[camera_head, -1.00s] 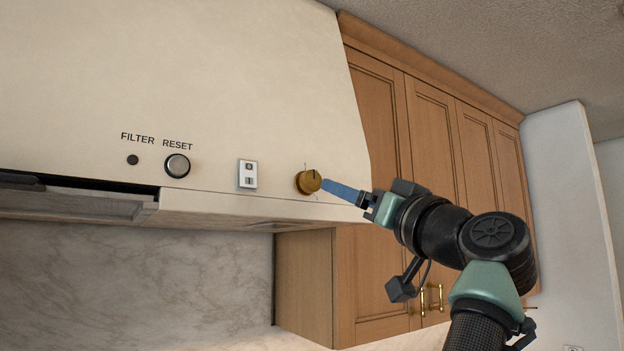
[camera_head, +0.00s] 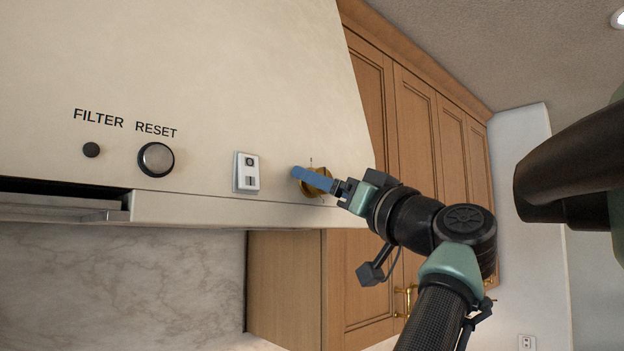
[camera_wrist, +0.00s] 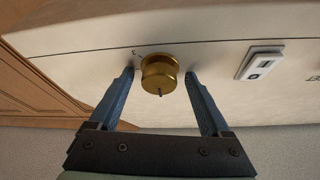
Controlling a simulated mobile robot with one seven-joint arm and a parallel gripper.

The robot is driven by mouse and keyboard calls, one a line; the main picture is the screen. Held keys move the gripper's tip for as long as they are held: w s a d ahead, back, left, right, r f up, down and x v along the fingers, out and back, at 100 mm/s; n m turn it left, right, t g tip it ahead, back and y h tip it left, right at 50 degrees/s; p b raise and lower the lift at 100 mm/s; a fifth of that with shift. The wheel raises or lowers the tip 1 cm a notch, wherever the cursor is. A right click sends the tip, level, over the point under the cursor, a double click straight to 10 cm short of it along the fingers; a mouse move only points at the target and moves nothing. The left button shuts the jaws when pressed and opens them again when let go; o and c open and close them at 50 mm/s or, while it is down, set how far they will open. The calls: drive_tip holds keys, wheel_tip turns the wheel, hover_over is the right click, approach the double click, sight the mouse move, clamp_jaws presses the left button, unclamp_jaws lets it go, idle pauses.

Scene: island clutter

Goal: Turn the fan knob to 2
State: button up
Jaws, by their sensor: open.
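The brass fan knob (camera_head: 318,183) sits on the front of the cream range hood (camera_head: 230,60), right of a small switch. In the head view, my gripper's blue finger covers much of it. In the wrist view, the knob (camera_wrist: 158,74) lies between the two blue fingertips of my gripper (camera_wrist: 161,75), with a gap on each side. A small dark pointer mark shows on the knob's lower edge there. My gripper (camera_head: 297,174) is open around the knob.
A white rocker switch (camera_head: 247,172) is left of the knob; it also shows in the wrist view (camera_wrist: 260,63). A round reset button (camera_head: 156,159) and a dark filter light (camera_head: 91,150) are farther left. Wooden cabinets (camera_head: 420,130) stand right of the hood.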

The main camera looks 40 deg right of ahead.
drive_tip(key=shift+s+d+r, duration=0.1)
drive_tip(key=shift+s+d, duration=0.05)
drive_tip(key=shift+s, duration=0.15)
drive_tip(key=shift+c, duration=0.3)
drive_tip(key=shift+w, duration=0.1)
clamp_jaws()
drive_tip(key=shift+m+h, duration=0.4)
drive_tip(key=shift+m, duration=0.2)
drive_tip(key=shift+a+r+m+g+h+p, duration=0.1)
drive_tip(key=shift+m+g+h+p, duration=1.1)
drive_tip(key=shift+m, duration=2.05)
drive_tip(key=shift+a+r+m+g+h+p, duration=0.1)
drive_tip(key=shift+m+g+h+p, duration=0.45)
drive_tip(key=shift+m+p, duration=2)
drive_tip(key=shift+r+m+g+h+p, duration=0.1)
drive_tip(key=shift+m+g+h+p, duration=0.8)
drive_tip(key=shift+m, duration=3.1)
drive_tip(key=shift+f+g+y, duration=0.1)
drive_tip(key=shift+g+y, duration=0.25)
